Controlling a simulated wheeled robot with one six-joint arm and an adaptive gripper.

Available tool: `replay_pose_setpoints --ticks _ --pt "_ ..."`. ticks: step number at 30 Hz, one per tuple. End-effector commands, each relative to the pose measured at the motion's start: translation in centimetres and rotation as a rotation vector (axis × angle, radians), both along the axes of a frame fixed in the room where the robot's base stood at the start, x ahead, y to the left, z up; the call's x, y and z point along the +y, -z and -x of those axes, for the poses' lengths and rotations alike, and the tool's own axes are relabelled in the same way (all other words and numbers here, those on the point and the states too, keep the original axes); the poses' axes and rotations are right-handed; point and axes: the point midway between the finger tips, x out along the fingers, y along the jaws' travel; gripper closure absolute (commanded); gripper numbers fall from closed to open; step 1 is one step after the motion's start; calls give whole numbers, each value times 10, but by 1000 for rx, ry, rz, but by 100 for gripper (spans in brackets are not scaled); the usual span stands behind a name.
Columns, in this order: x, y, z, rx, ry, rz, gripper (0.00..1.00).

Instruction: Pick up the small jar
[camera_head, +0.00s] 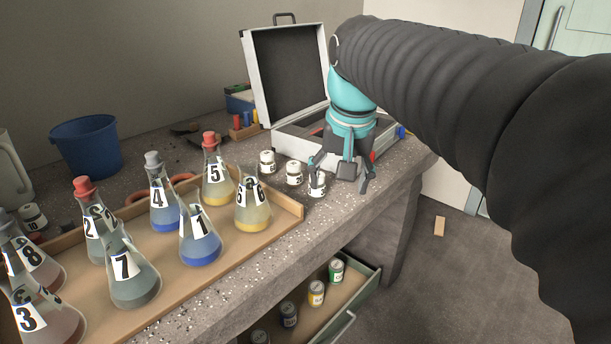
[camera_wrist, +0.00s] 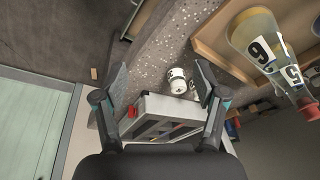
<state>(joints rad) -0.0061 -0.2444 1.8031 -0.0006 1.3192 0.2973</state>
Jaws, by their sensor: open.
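A small jar (camera_head: 316,184) with a white label stands on the bench, the nearest of three such jars beside the case. My gripper (camera_head: 340,176) points down by it, with a finger overlapping the jar in the head view. In the wrist view the open gripper (camera_wrist: 163,78) is empty, and a small white jar (camera_wrist: 177,80) shows between the fingers, closer to the right one. Two more small jars (camera_head: 294,172) (camera_head: 267,161) stand to the left. I cannot tell from the task which jar is meant.
An open metal case (camera_head: 284,78) stands behind my gripper. Numbered flasks (camera_head: 200,236) stand in a wooden tray (camera_head: 287,219) on the left. A blue bucket (camera_head: 87,147) is at the back left. An open drawer (camera_head: 345,330) below the bench edge holds several jars.

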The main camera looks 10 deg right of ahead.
Motion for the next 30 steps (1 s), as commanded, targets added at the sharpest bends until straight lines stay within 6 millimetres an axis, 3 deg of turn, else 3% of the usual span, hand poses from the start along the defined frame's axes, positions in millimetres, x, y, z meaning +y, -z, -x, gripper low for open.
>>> replay_pose_setpoints --ticks 1,7,15,23,30 --pt "0 -10 -19 23 25 -6 29" --pt "-1 -39 -78 113 144 -30 29" --pt "-3 -53 -141 218 288 -44 29" --pt "-2 -52 -163 262 347 -45 29" --pt "-2 -23 -163 265 350 -45 29"
